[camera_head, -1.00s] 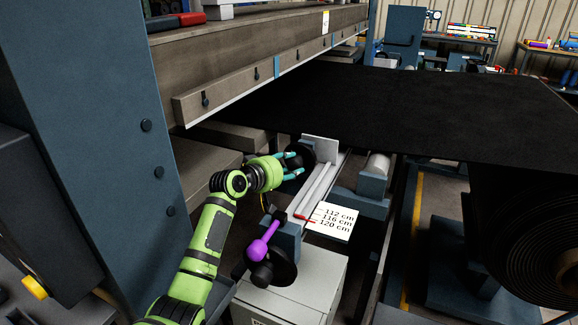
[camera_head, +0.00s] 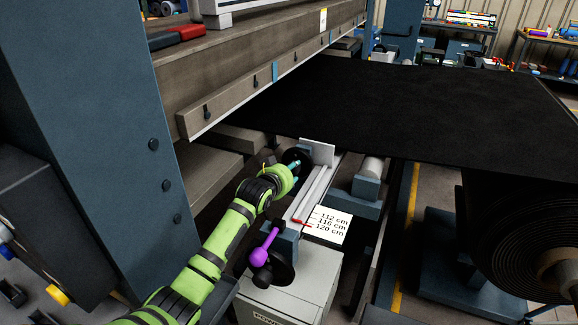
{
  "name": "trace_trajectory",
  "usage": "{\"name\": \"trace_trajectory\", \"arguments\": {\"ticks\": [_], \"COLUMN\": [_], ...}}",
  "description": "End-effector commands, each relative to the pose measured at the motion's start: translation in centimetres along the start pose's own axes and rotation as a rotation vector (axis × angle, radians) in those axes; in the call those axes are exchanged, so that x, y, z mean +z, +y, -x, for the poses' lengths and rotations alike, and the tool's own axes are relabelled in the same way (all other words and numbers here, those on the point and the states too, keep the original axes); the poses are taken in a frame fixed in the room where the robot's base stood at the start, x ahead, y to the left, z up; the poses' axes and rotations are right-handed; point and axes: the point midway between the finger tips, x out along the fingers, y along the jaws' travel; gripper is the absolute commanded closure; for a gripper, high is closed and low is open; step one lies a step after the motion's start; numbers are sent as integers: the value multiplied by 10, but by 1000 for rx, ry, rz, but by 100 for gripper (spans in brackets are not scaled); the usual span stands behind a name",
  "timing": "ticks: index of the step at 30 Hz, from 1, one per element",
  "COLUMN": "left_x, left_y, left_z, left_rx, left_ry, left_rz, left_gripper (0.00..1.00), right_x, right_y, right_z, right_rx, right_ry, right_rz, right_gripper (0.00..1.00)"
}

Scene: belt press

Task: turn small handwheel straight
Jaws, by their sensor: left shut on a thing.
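The small handwheel (camera_head: 304,157) is a dark wheel beside the upright light plate at the far end of the grey guide rail. My left gripper (camera_head: 295,168), on its green arm, is at the near side of this wheel. Its teal fingers are shut on the wheel's rim, partly hidden behind the green wrist. A second, larger dark wheel (camera_head: 280,270) with a purple lever (camera_head: 264,246) is at the near end of the rail. My right gripper is not in the picture.
A scale card (camera_head: 328,226) reads 112, 116 and 120 cm, with a red pointer (camera_head: 300,222) by it. The black belt (camera_head: 400,110) spreads behind. The press beam (camera_head: 260,75) hangs over the left, and a belt roll (camera_head: 530,235) stands at the right.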

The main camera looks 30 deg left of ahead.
Motion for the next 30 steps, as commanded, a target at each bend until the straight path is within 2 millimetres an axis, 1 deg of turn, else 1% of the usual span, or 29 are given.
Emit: {"name": "trace_trajectory", "arguments": {"ticks": [1,6,12,26,27,28,29,30], "left_x": [6,7,8,10,10,9,9,8], "left_y": [1,0,1,0,0,0,0,0], "left_z": [0,-1,-1,-1,-1,-1,-1,-1], "left_rx": [-10,-37,-54,-58,-58,-58,-57,-57], "left_ry": [-15,-14,-14,-15,-15,-15,-14,-12], "left_rz": [-27,-96,-140,-149,-148,-148,-148,-148], "left_gripper": [91,91,91,91,51,39,37,37], "right_x": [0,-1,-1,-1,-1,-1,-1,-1], "right_y": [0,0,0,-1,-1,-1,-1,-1], "right_z": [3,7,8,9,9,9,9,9], "right_rx": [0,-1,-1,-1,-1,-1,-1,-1], "right_ry": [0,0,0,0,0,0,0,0], "right_rz": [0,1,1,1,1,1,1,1], "right_gripper": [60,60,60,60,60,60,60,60]}}
